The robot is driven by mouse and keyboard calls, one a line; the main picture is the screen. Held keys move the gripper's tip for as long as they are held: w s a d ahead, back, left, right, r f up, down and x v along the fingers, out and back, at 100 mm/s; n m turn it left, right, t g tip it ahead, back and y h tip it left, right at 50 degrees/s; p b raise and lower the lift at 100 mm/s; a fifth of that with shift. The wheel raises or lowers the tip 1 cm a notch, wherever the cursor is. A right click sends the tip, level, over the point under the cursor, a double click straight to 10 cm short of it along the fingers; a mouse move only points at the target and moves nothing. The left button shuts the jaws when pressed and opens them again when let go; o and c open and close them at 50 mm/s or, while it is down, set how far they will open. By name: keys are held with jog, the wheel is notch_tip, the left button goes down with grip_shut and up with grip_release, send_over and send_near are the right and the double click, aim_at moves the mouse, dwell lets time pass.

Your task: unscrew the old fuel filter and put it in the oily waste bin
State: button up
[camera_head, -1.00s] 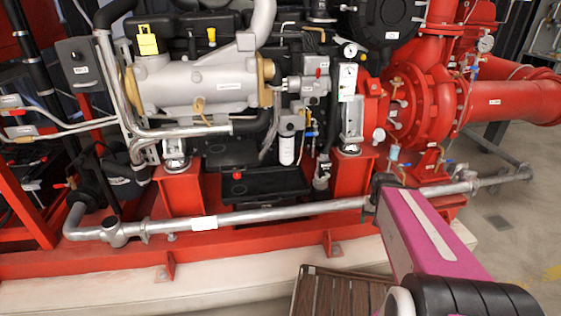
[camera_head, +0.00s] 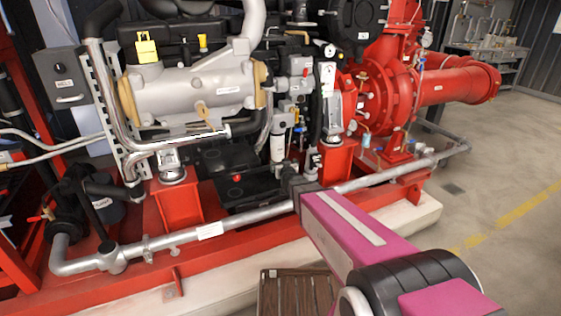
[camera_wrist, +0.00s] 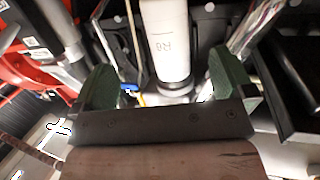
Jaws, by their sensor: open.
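The old fuel filter is a white upright cylinder (camera_head: 278,147) hanging under a grey housing on the engine's front. In the wrist view the white filter (camera_wrist: 165,40) shows dark markings and hangs just beyond my gripper, between the lines of its fingers. My gripper (camera_wrist: 165,82) is open, with a green pad on each finger and nothing between them. In the head view the dark end of my arm (camera_head: 293,182) is below and slightly right of the filter, and its fingers are hard to make out. I cannot make out an oily waste bin.
A grey horizontal pipe (camera_head: 240,222) runs across the front of the red base frame (camera_head: 120,277). A black hose (camera_head: 316,125) and small valves stand right of the filter. A slatted brown platform (camera_head: 290,290) is at the bottom. Open floor (camera_head: 500,215) lies right.

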aim_at(283, 148)
jog(key=shift+t, duration=0.9)
jog(key=shift+w+a+r, duration=0.3)
jog(key=shift+w+a, duration=0.1)
jog(key=shift+w, duration=1.5)
jog(key=shift+w+a+r, duration=0.25)
jog(key=shift+w+a, duration=0.2)
jog(key=shift+w, duration=1.5)
jog(key=shift+w+a+r, duration=0.3)
jog(key=shift+w+a, duration=0.1)
jog(key=shift+w, duration=1.5)
jog(key=shift+w, duration=0.3)
jog(key=c, duration=1.2)
jog(key=shift+d+r+n+y, duration=0.1)
jog(key=shift+n+y, duration=0.7)
jog(key=shift+y, duration=0.6)
jog(key=shift+c, duration=0.2)
jog(key=shift+w+d+n+g+y, duration=0.15)
jog(key=shift+n+g+y, duration=1)
jog(key=shift+y, duration=0.75)
jog(key=shift+w+d+n+g+y, duration=0.1)
jog(key=shift+n+g+y, duration=0.65)
jog(key=shift+n+y, duration=0.5)
jog(key=shift+n+g+y, duration=1.2)
jog(key=shift+g+y, duration=0.25)
jog(key=shift+g, duration=0.05)
